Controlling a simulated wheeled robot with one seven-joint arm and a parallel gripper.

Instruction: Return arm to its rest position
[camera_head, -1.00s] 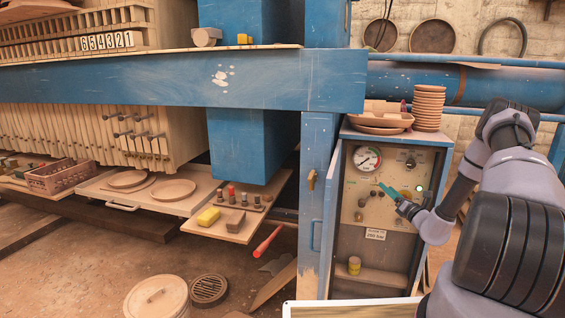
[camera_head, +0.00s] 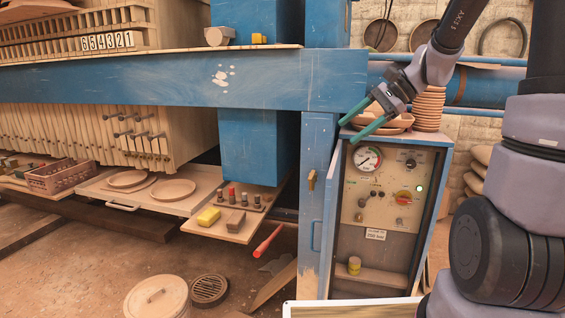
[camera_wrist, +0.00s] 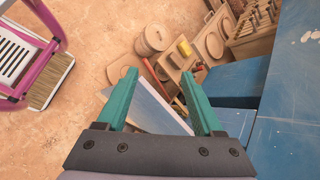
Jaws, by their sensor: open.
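My gripper (camera_head: 362,122) is open, with two teal fingers and nothing between them. In the head view it is raised in front of the top of the control cabinet (camera_head: 327,215), overlapping the stacked plates there. My arm (camera_head: 437,65) reaches in from the right side. In the wrist view the open fingers of my gripper (camera_wrist: 163,100) point down toward the floor, with empty space between them.
The control panel (camera_head: 385,190) has a gauge, knobs and a lit green lamp. A blue beam (camera_head: 180,82) crosses left of my gripper. Plates (camera_head: 429,108) stand on the cabinet. A pink-framed item (camera_wrist: 50,25) stands on the floor in the wrist view.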

